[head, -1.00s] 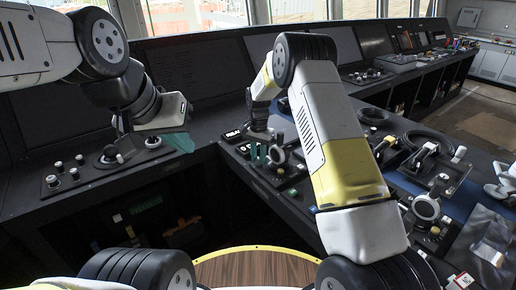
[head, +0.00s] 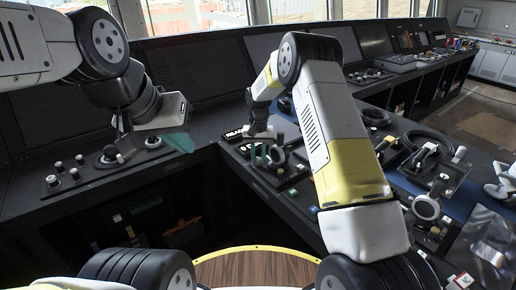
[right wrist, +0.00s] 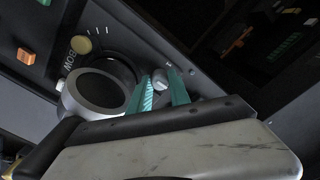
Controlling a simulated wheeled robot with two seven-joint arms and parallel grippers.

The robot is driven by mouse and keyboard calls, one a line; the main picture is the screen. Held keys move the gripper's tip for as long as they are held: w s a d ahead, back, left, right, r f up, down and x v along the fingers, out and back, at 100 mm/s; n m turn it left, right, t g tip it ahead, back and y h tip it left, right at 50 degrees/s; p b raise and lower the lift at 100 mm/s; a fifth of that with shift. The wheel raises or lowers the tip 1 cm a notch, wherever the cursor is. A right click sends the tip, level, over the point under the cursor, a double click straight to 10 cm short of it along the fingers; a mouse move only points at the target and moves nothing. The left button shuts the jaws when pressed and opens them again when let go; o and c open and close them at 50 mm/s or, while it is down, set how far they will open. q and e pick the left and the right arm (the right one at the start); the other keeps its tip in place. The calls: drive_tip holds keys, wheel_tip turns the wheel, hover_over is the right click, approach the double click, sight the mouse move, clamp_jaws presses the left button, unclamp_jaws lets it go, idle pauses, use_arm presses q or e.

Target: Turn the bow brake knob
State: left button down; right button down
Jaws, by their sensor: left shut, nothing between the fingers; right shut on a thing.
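The word BOW shows on the console in the right wrist view, beside a large dark wheel with a silver rim (right wrist: 98,93). A small grey knob (right wrist: 160,80), which I take as the bow brake knob, stands just right of this wheel. My right gripper (right wrist: 164,86) has its teal fingers closed on the knob's two sides. In the head view, the right gripper (head: 258,153) reaches down to the console beside the silver-rimmed wheel (head: 276,156); the knob itself is too small to make out there. My left gripper (head: 180,142) is shut and empty above the left console.
A yellow button (right wrist: 81,45) and an orange button (right wrist: 26,56) lie near the wheel. Levers and another silver-rimmed wheel (head: 426,207) stand on the right console. Several small knobs and a dark round control (head: 109,153) sit on the left console.

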drive_tip(key=c, duration=1.2)
unclamp_jaws()
